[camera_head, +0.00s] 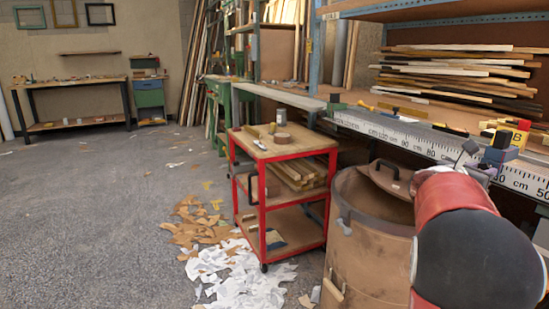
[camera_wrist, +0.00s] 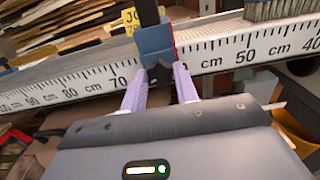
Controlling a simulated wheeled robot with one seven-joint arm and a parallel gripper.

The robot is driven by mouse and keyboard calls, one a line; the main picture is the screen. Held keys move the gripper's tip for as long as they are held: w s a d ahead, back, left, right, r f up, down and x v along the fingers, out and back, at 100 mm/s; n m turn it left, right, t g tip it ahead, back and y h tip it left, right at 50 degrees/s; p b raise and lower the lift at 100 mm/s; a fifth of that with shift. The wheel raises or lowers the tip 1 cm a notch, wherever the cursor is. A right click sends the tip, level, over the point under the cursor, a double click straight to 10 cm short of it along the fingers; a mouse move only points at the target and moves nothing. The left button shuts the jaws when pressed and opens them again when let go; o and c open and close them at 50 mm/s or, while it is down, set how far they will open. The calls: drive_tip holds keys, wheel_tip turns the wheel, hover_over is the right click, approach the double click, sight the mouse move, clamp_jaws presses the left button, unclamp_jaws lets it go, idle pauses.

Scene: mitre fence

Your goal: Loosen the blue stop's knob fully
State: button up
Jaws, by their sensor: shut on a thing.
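The blue stop (camera_wrist: 155,42) sits on the long fence with a cm scale (camera_wrist: 215,57), between the 70 and 50 marks in the wrist view. A dark upright piece rises behind it. In the head view the blue stop (camera_head: 499,154) is at the right, just beyond my arm. My gripper (camera_wrist: 160,73) has its two pale fingers at the stop's near face, shut on a small dark knob between the tips. The fingers mostly hide the knob, so its turn and looseness cannot be told.
A brush (camera_wrist: 283,8) lies on the fence's right side in the wrist view. A brown bin (camera_head: 365,235) and a red trolley (camera_head: 285,150) stand left of my arm. Boards fill the shelf behind the fence. Open floor lies left, with paper scraps.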

drive_tip(key=shift+n, duration=0.7)
drive_tip(key=o, duration=0.8)
drive_tip(key=shift+a, duration=0.1)
drive_tip(key=shift+b+v, duration=0.5)
drive_tip(key=shift+v, duration=2.95)
